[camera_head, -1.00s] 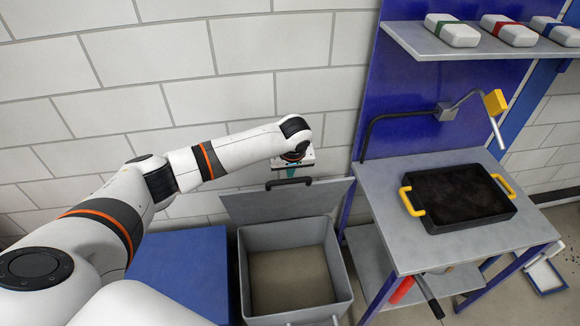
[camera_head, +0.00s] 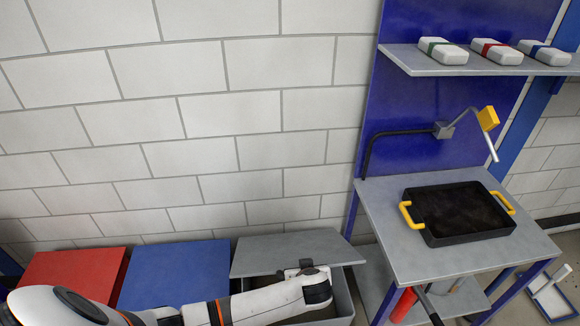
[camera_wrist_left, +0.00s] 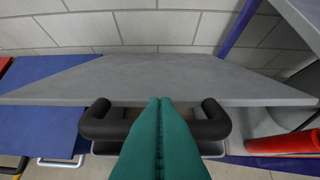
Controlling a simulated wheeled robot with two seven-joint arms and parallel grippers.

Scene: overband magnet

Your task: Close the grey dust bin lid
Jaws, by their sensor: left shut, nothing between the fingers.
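The grey dust bin lid (camera_head: 285,248) is tilted low over the grey bin (camera_head: 344,302) in the head view, with a gap still visible at its front right. The lid also fills the middle of the left wrist view (camera_wrist_left: 160,78). Its black handle (camera_wrist_left: 98,122) shows on both sides of my left gripper (camera_wrist_left: 160,101). The teal fingers are shut, with nothing between them, and lie across the middle of the handle. Whether they touch it I cannot tell. In the head view my left wrist covers the bin's front and hides the fingertips. My right gripper is out of view.
A blue bin (camera_head: 175,272) and a red bin (camera_head: 75,272) stand left of the grey one. To the right is a grey table (camera_head: 385,212) with a black tray (camera_head: 458,212). A red cylinder (camera_wrist_left: 285,141) is near the bin's right side. The brick wall is behind.

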